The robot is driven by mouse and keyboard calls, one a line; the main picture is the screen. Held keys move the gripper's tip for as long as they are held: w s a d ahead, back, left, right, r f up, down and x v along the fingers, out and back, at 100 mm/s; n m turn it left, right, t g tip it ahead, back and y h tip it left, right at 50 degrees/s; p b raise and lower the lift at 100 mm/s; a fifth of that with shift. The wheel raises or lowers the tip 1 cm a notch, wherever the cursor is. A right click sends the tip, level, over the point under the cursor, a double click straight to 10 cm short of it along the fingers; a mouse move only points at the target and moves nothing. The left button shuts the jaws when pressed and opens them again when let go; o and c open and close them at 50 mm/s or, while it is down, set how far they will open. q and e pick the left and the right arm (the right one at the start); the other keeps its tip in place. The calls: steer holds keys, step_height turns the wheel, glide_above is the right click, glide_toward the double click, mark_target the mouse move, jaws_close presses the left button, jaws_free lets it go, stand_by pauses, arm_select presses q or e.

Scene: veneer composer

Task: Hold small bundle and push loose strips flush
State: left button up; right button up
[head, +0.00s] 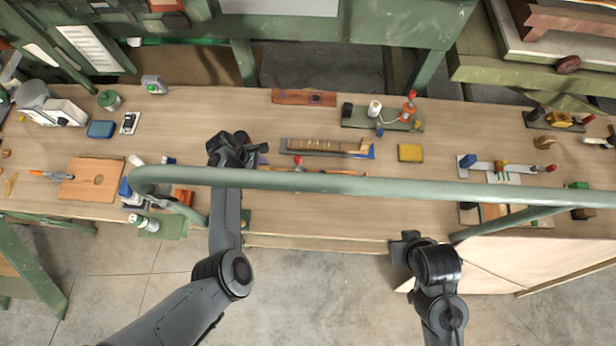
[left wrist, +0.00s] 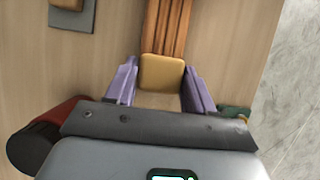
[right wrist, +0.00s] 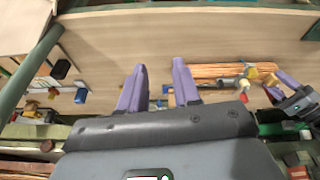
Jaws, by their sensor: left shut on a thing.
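My left gripper (head: 260,157) is at the left end of some brown strips. In the left wrist view its purple fingers are shut on a tan block (left wrist: 162,73). Long brown strips (left wrist: 166,28) extend away directly beyond the block; I cannot tell whether they touch it. Brown strips (right wrist: 222,72) also show in the right wrist view, beside the left gripper. In the head view a row of brown strips (head: 325,145) lies in a dark holder, and other strips (head: 325,173) are partly hidden by the green rail. My right gripper (head: 405,240) is open and empty, near the front edge.
A green rail (head: 400,187) crosses above the bench in the head view. A yellow block (head: 410,152) lies right of the strips, and a green-based fixture (head: 375,118) stands behind. A wooden board (head: 92,180) lies at left. Bare bench (head: 205,115) shows at back left.

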steer(key=w+a+f+m+g, duration=0.1)
steer(key=w+f, duration=0.2)
steer(key=w, duration=0.3)
steer(key=w+a+f+g, duration=0.1)
steer(key=w+f, duration=0.3)
steer(key=w, duration=0.2)
steer(key=g, duration=0.1)
glide_above(367, 175)
steer(key=shift+f+m, duration=0.3)
steer(key=shift+f, duration=3.35)
steer(key=shift+r, duration=0.1)
steer(key=shift+r, duration=2.4)
steer(key=shift+r, duration=0.95)
steer(key=shift+f, duration=3.45)
